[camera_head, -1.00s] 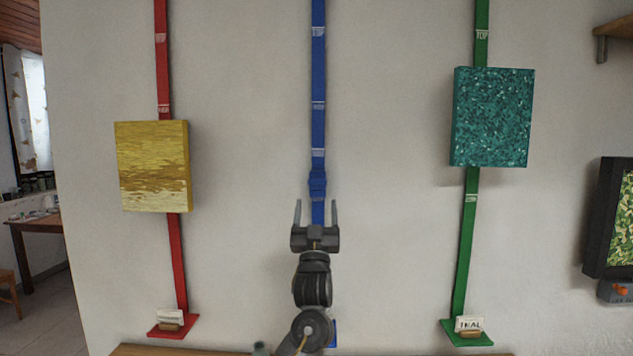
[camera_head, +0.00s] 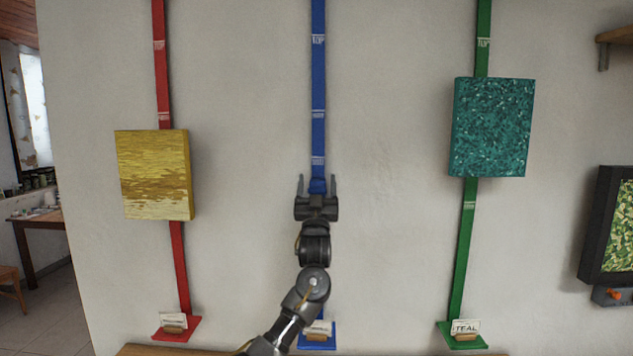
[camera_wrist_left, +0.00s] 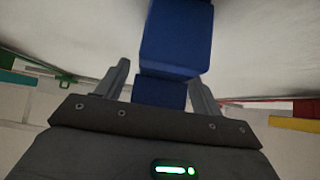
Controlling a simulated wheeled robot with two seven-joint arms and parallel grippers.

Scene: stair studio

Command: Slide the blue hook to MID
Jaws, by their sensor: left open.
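The blue hook (camera_head: 318,186) sits on the blue strap (camera_head: 318,85) that runs down the wall, a little below the lowest printed label visible on it. My left gripper (camera_head: 317,186) is open, with one finger on each side of the hook in the head view. In the left wrist view, the blue hook (camera_wrist_left: 177,38) is a large block ahead of and between the open fingers (camera_wrist_left: 160,82). I cannot tell whether the fingers touch it. The labels (camera_head: 318,114) on the strap are too small to read surely, apart from TOP (camera_head: 318,40). My right gripper is not in view.
A red strap (camera_head: 178,265) with a yellow picture (camera_head: 154,175) hangs to the left. A green strap (camera_head: 465,245) with a teal picture (camera_head: 492,127) hangs to the right. A black-framed picture (camera_head: 592,225) is at far right. The wall between the straps is clear.

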